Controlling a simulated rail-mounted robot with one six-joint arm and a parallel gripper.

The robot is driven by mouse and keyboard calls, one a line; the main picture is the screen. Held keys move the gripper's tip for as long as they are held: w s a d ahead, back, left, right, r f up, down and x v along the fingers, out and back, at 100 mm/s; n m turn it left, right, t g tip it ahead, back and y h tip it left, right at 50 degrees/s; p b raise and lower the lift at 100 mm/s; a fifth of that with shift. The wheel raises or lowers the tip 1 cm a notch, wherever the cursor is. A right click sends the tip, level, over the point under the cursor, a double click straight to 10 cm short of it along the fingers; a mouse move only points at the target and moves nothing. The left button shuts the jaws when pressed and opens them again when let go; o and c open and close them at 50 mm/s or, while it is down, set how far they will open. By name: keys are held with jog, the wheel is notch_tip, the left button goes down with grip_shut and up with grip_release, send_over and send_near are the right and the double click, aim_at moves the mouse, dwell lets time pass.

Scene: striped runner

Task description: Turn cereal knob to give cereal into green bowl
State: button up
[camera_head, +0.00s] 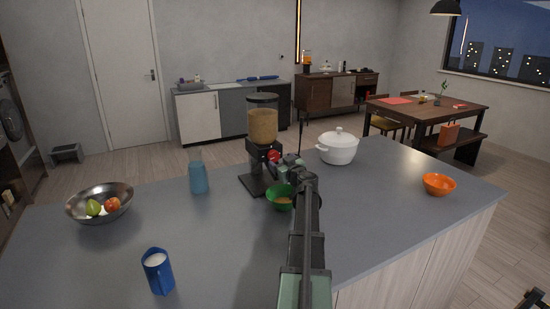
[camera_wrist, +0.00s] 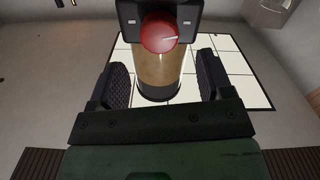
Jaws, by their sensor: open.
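The cereal dispenser (camera_head: 263,128) stands on the grey counter, with a clear hopper of tan cereal over a black body. Its red knob (camera_head: 273,156) faces my gripper (camera_head: 287,163). In the wrist view the red knob (camera_wrist: 159,32) is at the top centre, with a pale line on its face. The fingers of my gripper (camera_wrist: 164,78) are open and empty, to the left and right below the knob in that picture. My arm hides part of the bowl's right side.
A blue cup (camera_head: 199,178) stands left of the dispenser, and a white lidded pot (camera_head: 338,149) to its right. The counter's front left is mostly clear.

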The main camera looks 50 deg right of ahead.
aim_at(275, 156)
jog(key=x, duration=0.6)
jog(key=c, duration=0.9)
jog(key=shift+s+d+m, duration=0.1)
jog(key=shift+m, duration=2.9)
jog(key=o, duration=0.9)
